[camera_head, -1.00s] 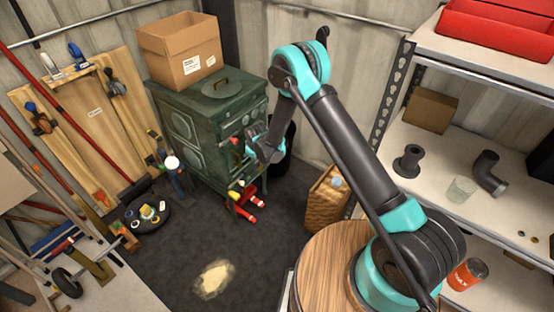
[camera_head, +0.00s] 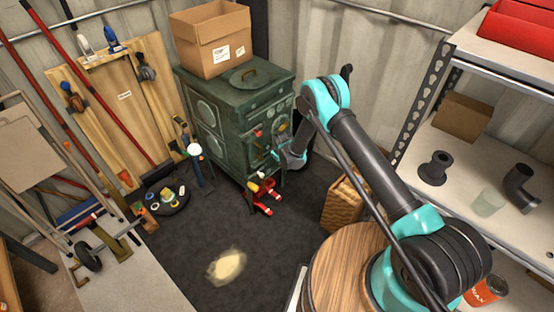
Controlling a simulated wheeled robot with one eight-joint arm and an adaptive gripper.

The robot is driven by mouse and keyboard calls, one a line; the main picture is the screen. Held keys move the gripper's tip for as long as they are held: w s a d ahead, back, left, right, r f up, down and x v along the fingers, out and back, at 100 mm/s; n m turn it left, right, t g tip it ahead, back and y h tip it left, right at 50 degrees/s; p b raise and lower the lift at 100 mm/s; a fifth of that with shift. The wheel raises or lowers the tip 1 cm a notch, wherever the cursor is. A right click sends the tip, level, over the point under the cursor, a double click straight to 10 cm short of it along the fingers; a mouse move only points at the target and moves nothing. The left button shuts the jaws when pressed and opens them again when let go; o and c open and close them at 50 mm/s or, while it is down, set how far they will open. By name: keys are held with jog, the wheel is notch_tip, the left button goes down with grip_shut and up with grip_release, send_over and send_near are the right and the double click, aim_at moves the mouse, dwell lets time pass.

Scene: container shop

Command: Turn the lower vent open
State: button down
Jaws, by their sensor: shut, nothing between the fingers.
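A dark green stove (camera_head: 213,125) stands at the back centre, with its front turned to the right. A small red-orange handle (camera_head: 258,133) shows on the front. The lower vent cannot be made out clearly; my gripper and wrist cover part of the lower front. My gripper (camera_head: 275,153) is shut and empty, close in front of the stove's front face. Whether it touches the stove cannot be told.
An open cardboard box (camera_head: 211,52) sits on the stove. Red and yellow items (camera_head: 262,195) lie by its foot. A wicker basket (camera_head: 342,203) and a shelf unit (camera_head: 447,150) stand on the right. The dark floor mat (camera_head: 195,262) is mostly clear.

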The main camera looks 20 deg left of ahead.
jog(key=shift+w+d+f, duration=0.1)
jog(key=shift+w+f, duration=0.15)
jog(key=shift+f, duration=0.15)
jog(key=shift+w+f, duration=0.1)
jog(key=shift+f, duration=0.45)
jog(key=shift+d, duration=0.1)
jog(key=shift+r, duration=0.1)
